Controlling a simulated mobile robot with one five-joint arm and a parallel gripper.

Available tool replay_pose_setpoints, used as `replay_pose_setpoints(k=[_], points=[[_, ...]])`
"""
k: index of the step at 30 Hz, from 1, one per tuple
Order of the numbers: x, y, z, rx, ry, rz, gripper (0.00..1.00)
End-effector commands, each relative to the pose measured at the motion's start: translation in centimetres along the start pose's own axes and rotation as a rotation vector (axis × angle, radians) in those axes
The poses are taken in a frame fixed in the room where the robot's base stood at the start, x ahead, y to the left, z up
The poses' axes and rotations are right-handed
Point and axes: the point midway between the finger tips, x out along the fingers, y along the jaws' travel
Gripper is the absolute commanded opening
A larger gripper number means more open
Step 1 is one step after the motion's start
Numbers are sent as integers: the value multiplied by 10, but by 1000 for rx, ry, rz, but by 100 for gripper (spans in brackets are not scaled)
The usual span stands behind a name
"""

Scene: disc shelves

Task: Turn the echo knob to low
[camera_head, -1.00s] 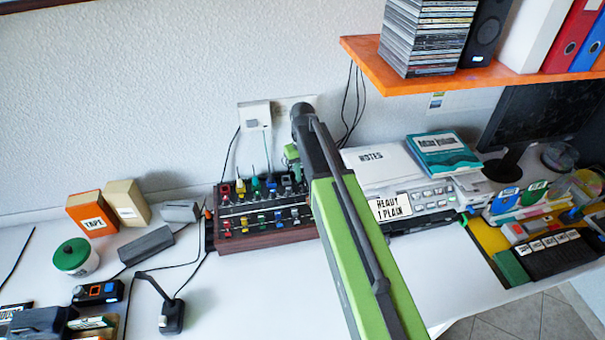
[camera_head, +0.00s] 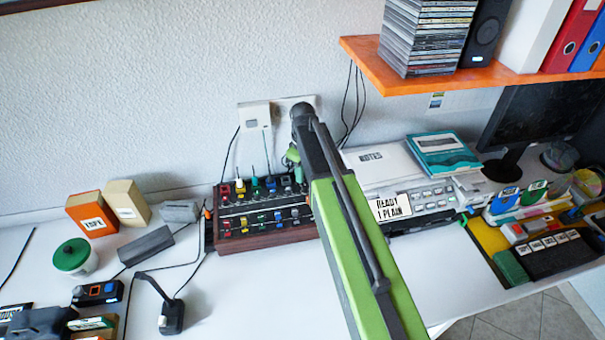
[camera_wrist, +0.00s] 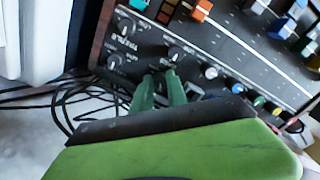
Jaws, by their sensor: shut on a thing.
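The mixer (camera_head: 262,238) is a black panel in a wooden case against the wall, with rows of coloured knobs and faders. In the wrist view its panel (camera_wrist: 215,45) shows several black knobs with white marks, one just above my fingertips (camera_wrist: 175,53). Their small labels are too blurred to read, so I cannot tell which is the echo knob or its setting. My gripper (camera_wrist: 161,76) has its two green fingers down at the panel, shut on a small knob that they mostly hide.
A white wall socket (camera_head: 256,115) with cables is behind the mixer. A keyboard-like unit with a card (camera_head: 390,207) stands to the right. An orange shelf (camera_head: 400,78) overhangs the right side.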

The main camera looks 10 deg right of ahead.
Motion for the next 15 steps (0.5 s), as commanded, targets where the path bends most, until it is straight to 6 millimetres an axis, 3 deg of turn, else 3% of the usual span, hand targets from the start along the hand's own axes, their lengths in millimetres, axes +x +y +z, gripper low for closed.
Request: replay_pose_setpoints(k=[13,14,15], points=[[0,0,1,-10,-2,0,0],[0,0,1,-10,-2,0,22],[0,0,1,-10,-2,0,28]])
